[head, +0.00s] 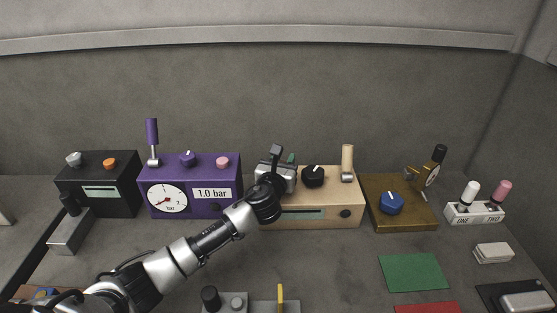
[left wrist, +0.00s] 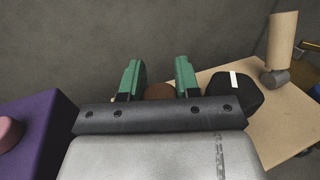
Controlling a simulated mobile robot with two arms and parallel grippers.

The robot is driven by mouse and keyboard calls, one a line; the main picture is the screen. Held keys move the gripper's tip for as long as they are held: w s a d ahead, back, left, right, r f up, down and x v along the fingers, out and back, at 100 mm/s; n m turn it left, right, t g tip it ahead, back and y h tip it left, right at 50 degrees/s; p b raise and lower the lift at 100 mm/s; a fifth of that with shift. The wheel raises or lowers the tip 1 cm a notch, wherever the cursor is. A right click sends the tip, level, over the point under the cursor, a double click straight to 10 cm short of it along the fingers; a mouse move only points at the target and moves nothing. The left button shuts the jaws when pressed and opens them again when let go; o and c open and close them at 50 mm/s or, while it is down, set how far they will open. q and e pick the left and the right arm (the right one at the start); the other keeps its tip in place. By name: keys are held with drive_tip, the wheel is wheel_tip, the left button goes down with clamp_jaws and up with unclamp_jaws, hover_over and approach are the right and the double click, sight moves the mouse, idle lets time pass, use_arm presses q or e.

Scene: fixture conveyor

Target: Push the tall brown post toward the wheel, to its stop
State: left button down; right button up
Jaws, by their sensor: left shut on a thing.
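The brown post (left wrist: 159,91) shows in the left wrist view as a rounded brown top between the two green fingers. My left gripper (left wrist: 160,76) is shut on it, above the tan box (left wrist: 278,121). In the head view the gripper's body and arm hide the post. The black wheel-like knob (left wrist: 233,92) with a white mark is just right of the fingers. In the head view this knob (head: 313,176) sits on top of the tan box (head: 337,213), right of my left gripper (head: 284,156). My right gripper is not in view.
A tan lever (head: 347,158) stands at the tan box's right end. A purple gauge box (head: 228,175) is close on the left, a brown box (head: 405,222) with a blue knob on the right. A green mat (head: 413,272) lies in front. A grey wall is behind.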

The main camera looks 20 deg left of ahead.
use_arm(q)
drive_tip(key=c, duration=1.1)
unclamp_jaws()
drive_tip(key=shift+d, duration=0.2)
drive_tip(key=o, duration=0.3)
drive_tip(key=shift+w+d, duration=0.1)
drive_tip(key=shift+d, duration=0.05)
drive_tip(key=shift+s+p, duration=0.35)
drive_tip(key=shift+s, duration=0.2)
drive_tip(key=s+p, duration=0.1)
drive_tip(key=s, duration=0.2)
drive_tip(key=s+p, duration=0.1)
drive_tip(key=s, duration=0.2)
drive_tip(key=s+d+p, duration=0.1)
drive_tip(key=s, duration=0.1)
drive_tip(key=shift+s+r, duration=0.1)
drive_tip(key=shift+s, duration=0.3)
drive_tip(key=shift+s+d, duration=0.15)
drive_tip(key=shift+s, duration=0.3)
drive_tip(key=shift+p, duration=0.35)
